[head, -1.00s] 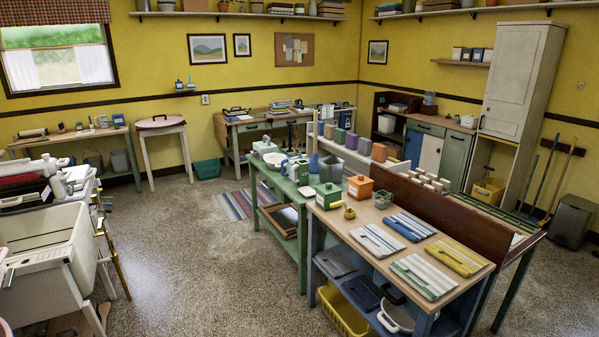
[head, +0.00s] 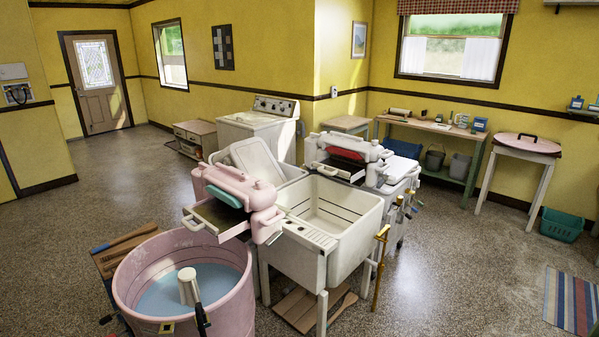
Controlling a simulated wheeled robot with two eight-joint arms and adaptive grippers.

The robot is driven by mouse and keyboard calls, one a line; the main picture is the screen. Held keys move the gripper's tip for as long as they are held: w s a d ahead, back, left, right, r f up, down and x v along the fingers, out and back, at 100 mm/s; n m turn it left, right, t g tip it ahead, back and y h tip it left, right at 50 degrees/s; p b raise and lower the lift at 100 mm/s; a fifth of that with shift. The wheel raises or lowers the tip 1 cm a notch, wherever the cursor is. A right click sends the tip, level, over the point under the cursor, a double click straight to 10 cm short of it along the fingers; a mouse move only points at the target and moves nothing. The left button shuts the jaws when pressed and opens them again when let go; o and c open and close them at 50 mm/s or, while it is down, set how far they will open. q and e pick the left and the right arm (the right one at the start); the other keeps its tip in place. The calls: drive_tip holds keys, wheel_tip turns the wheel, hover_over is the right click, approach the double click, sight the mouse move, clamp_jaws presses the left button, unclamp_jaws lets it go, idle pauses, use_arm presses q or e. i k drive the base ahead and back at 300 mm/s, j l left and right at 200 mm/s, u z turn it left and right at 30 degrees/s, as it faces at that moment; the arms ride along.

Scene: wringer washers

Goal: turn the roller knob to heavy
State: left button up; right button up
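A pink wringer washer stands at the front left. Its round pink tub (head: 131,284) holds bluish water and a white agitator (head: 187,287). Its pink wringer head (head: 232,184) sits over the tub's far right edge, with a teal part beneath and a small light knob (head: 257,184) on top. A white wringer (head: 343,147) with a red part stands behind the sink. I cannot tell which knob is the roller knob, and no setting marks are readable. Neither of my grippers is in view.
A white double sink (head: 345,238) stands right of the pink tub. A white washer (head: 258,122) with a control panel stands behind. A bench (head: 440,129), a small pink-topped table (head: 525,144) and a teal basket (head: 562,224) line the right side. Open floor lies left and front right.

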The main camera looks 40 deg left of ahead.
sight(260, 185)
drive_tip(key=i+u, duration=0.4)
drive_tip(key=i, duration=0.15)
drive_tip(key=i+l+u, duration=0.15)
drive_tip(key=i+u, duration=0.25)
drive_tip(key=i+l+u, duration=0.35)
drive_tip(key=i, duration=0.3)
drive_tip(key=i+j+u, duration=0.15)
drive_tip(key=i+u, duration=0.2)
drive_tip(key=u, duration=0.15)
drive_tip(key=i+u, duration=0.3)
drive_tip(key=u, duration=0.2)
